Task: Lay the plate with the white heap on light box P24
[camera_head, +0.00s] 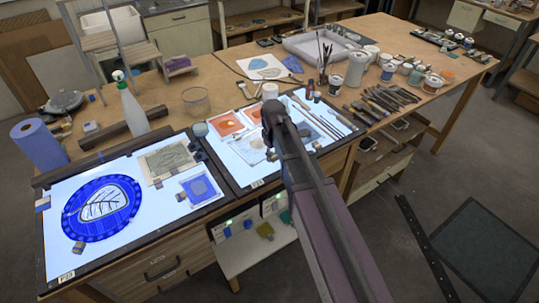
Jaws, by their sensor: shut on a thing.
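My gripper (272,130) is at the end of my arm, over the right light box (240,178). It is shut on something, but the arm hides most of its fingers. A pale plate (253,151) shows just left of the gripper tip and seems to be what it holds; I cannot make out a white heap on it. Two orange-red plates (227,124) lie behind it on the right light box. The left light box (60,200) is also lit. Both boxes carry small front labels, too small to read surely.
The left box bears a round blue leaf panel (101,208), a beige sheet (166,160) and a blue square plate (200,188). A spray bottle (133,108) and a glass bowl (196,101) stand behind. Brushes (385,98), jars and a tray (313,47) crowd the right table.

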